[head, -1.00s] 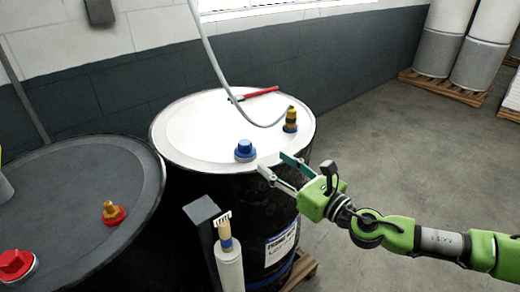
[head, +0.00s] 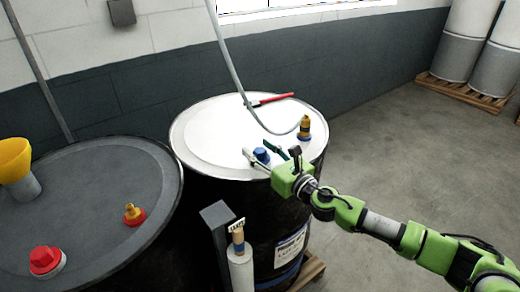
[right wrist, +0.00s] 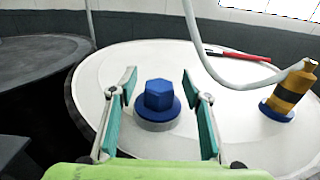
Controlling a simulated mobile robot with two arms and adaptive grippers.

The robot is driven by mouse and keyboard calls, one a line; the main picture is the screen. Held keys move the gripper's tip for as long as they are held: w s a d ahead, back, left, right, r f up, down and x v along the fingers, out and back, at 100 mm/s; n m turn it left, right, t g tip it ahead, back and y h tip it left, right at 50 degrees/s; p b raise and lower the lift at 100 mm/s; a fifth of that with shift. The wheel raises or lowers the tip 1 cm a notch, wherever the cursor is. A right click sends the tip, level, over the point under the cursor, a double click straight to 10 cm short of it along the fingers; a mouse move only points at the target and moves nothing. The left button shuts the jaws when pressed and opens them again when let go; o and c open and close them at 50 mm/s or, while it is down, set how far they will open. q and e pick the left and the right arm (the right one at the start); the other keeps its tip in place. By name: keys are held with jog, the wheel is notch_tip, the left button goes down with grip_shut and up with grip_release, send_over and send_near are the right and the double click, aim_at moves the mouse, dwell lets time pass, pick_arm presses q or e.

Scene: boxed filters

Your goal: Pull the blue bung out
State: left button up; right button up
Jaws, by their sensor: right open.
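The blue bung (head: 261,155) sits in the white top of the right-hand drum (head: 215,119), near its front edge. In the right wrist view the bung (right wrist: 159,96) has a hexagonal head on a round blue flange, seated on a pale collar. My right gripper (head: 262,152) is open, with one finger on each side of the bung. In the right wrist view the fingers (right wrist: 163,90) stand apart from the bung with a gap on both sides. My left gripper is not in view.
A brass fitting with a blue base (head: 304,127) stands right of the bung, with a grey hose (head: 236,75) near it. A red-handled tool (head: 272,99) lies behind. The dark drum (head: 85,200) at left carries a red bung (head: 45,260) and a yellow funnel (head: 14,160).

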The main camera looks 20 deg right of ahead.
aim_at(260, 150)
jog(key=c, duration=1.2)
jog(key=shift+r, duration=0.2)
jog(key=shift+r+p, duration=2.15)
jog(key=shift+p, duration=0.2)
notch_tip(260, 150, up, 9)
jog(key=p, duration=0.9)
